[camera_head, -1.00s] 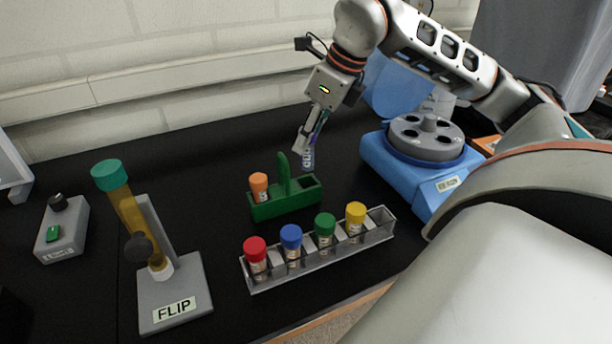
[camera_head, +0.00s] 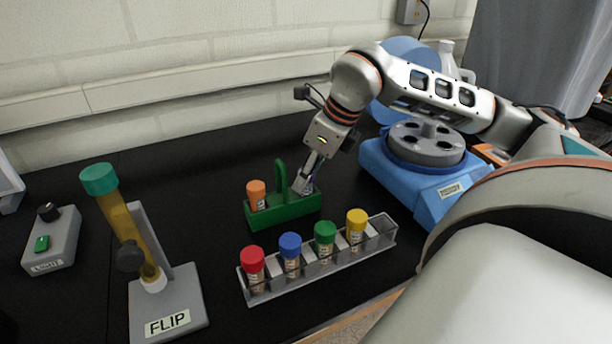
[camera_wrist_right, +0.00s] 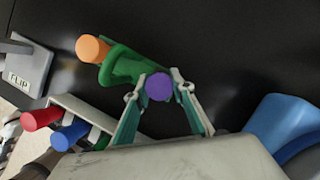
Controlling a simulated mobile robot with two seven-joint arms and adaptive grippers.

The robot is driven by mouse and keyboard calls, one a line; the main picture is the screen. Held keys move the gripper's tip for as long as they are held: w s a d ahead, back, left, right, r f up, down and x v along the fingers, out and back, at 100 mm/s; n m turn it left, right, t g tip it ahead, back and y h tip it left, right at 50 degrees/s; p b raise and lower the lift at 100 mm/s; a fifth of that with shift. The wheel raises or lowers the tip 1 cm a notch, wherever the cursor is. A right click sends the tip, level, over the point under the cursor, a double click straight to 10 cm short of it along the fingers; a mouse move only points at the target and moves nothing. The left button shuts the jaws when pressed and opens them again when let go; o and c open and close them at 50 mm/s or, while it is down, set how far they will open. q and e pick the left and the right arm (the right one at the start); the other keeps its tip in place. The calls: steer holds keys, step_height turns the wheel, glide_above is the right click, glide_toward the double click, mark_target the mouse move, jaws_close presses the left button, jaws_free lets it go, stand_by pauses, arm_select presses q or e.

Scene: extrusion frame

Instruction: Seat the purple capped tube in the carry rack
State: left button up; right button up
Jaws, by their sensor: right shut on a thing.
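The purple capped tube (camera_wrist_right: 159,86) shows its cap in the right wrist view, between the fingers of my right gripper (camera_wrist_right: 162,93). My right gripper (camera_head: 305,187) is shut on it at the right end of the green carry rack (camera_head: 288,217). The tube is mostly hidden by the fingers in the head view. Its lower end appears to be at or in the rack's right slot; how deep I cannot tell. An orange capped tube (camera_head: 257,194) stands in the rack's left slot, and the rack's handle (camera_head: 281,178) rises between. My left gripper is not in view.
A clear rack (camera_head: 318,268) in front holds red, blue, green and yellow capped tubes. A blue centrifuge (camera_head: 425,160) stands at right. The FLIP stand (camera_head: 168,300) with a teal-capped tube and a grey switch box (camera_head: 50,241) are at left.

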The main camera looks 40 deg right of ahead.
steer(key=o, duration=0.9)
steer(key=shift+f, duration=0.15)
steer(key=shift+r, duration=0.3)
steer(key=p+v, duration=0.2)
steer(key=v, duration=0.9)
steer(key=shift+s+r, duration=0.2)
steer(key=shift+r, duration=0.15)
